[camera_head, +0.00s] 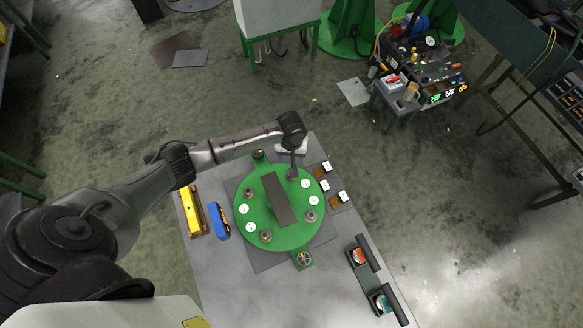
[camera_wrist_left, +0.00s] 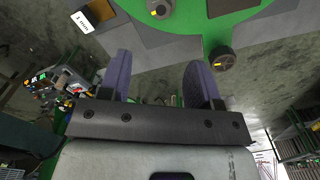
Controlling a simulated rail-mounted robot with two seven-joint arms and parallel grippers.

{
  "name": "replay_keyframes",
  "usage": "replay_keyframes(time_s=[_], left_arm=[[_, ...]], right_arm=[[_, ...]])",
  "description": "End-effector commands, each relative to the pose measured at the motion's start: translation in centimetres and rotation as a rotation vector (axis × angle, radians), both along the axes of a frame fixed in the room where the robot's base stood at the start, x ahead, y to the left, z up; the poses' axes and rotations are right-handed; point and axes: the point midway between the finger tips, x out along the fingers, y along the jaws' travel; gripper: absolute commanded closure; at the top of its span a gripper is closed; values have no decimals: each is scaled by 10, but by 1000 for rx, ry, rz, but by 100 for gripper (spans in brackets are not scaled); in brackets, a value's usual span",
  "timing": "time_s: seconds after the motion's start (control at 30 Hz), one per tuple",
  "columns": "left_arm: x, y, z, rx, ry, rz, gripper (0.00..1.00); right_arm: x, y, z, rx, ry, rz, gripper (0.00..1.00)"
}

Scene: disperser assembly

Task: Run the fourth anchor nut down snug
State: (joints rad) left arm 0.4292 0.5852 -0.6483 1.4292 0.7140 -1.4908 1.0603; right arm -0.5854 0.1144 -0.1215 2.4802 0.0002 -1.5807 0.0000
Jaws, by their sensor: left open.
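The green round plate (camera_head: 283,238) lies on the grey table with a dark bar (camera_head: 278,198) across its middle. Anchor nuts show at its left (camera_head: 249,193), front (camera_head: 266,236) and right (camera_head: 310,216). My left gripper (camera_head: 292,171) points down over the plate's far edge, where it largely hides a fourth nut. In the left wrist view my fingers (camera_wrist_left: 157,68) are apart with nothing between them. A nut (camera_wrist_left: 160,8) shows at the top of that view, partly cut off, beyond the fingertips. My right gripper is not in view.
White-labelled cards with brown pieces (camera_head: 340,197) lie right of the plate. A yellow level (camera_head: 190,212) and a blue tool (camera_head: 219,222) lie left. Orange (camera_head: 360,255) and teal (camera_head: 383,302) items sit near the right edge. Dark knobs stand on the plate's far (camera_wrist_left: 222,58) and front (camera_head: 303,259) tabs.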

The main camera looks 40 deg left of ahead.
Motion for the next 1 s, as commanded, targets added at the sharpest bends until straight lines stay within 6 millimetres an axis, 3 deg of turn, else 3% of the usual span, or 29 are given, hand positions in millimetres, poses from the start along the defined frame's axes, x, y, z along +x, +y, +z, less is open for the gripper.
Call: replay_keyframes(time_s=[0.6,0.8,1.0], left_arm=[[0,0,-104,2,3,2,43],[0,-1,-124,1,2,2,43],[0,0,-132,1,0,1,43]], right_arm=[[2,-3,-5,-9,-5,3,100],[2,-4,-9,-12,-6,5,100],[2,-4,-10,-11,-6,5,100]])
